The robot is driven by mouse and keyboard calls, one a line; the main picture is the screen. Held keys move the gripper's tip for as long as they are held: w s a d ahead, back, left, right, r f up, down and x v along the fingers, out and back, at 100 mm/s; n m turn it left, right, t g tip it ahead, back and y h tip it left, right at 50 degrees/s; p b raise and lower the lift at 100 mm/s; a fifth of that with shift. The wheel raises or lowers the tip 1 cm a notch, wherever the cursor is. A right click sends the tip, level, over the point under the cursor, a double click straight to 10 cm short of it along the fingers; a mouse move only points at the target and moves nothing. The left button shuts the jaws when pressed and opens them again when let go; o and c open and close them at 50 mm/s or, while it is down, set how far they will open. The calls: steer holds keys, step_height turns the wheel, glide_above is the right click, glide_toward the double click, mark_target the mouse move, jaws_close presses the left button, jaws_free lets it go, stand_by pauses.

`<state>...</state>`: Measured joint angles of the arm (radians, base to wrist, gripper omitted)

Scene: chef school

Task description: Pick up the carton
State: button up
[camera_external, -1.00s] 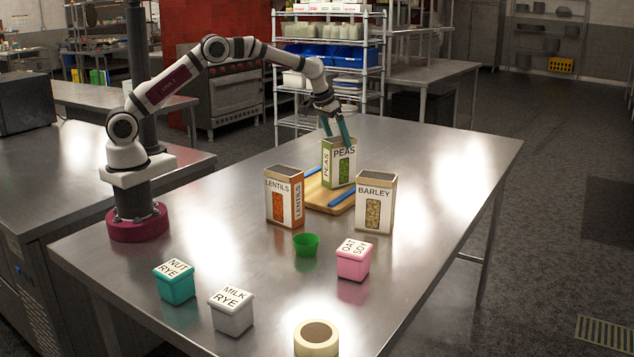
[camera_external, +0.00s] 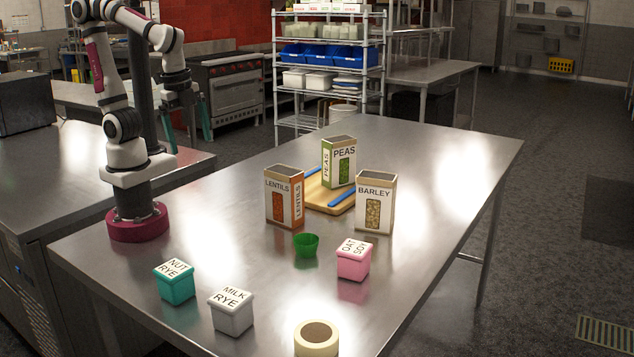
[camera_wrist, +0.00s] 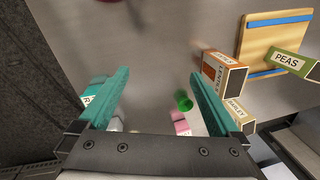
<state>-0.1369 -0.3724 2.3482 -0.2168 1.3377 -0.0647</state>
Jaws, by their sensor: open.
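Three cartons stand upright on the steel table. The green peas carton (camera_external: 339,163) stands on the wooden board; it also shows at the right edge of the wrist view (camera_wrist: 290,62). The orange lentils carton (camera_external: 284,198) is left and nearer the camera, and shows in the wrist view (camera_wrist: 222,73). The barley carton (camera_external: 375,203) is to the right, partly hidden in the wrist view (camera_wrist: 236,108) by a finger. My gripper (camera_external: 190,142) is open and empty, with teal fingers pointing down, far left of the cartons. Its fingers also show in the wrist view (camera_wrist: 159,73).
The wooden board (camera_external: 320,194) has blue strips. A small green cup (camera_external: 306,245), a pink box (camera_external: 354,260), a teal box (camera_external: 175,283), a white box (camera_external: 231,311) and a cream round container (camera_external: 317,341) stand nearer the camera. The table's right side is clear.

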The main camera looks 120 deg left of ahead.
steer(key=s+d+f+m, duration=0.2)
steer(key=s, duration=0.4)
steer(key=shift+s+d+f+m, duration=0.15)
steer(key=shift+d+f+m, duration=0.1)
steer(key=shift+f+m, duration=0.15)
steer(key=r+n+h, duration=0.2)
steer(key=n, duration=0.3)
glide_above(284, 184)
steer(key=s+a, duration=0.2)
steer(key=a, duration=0.1)
step_height(284, 184, down, 16)
steer(key=shift+s+r, duration=0.15)
jaws_close()
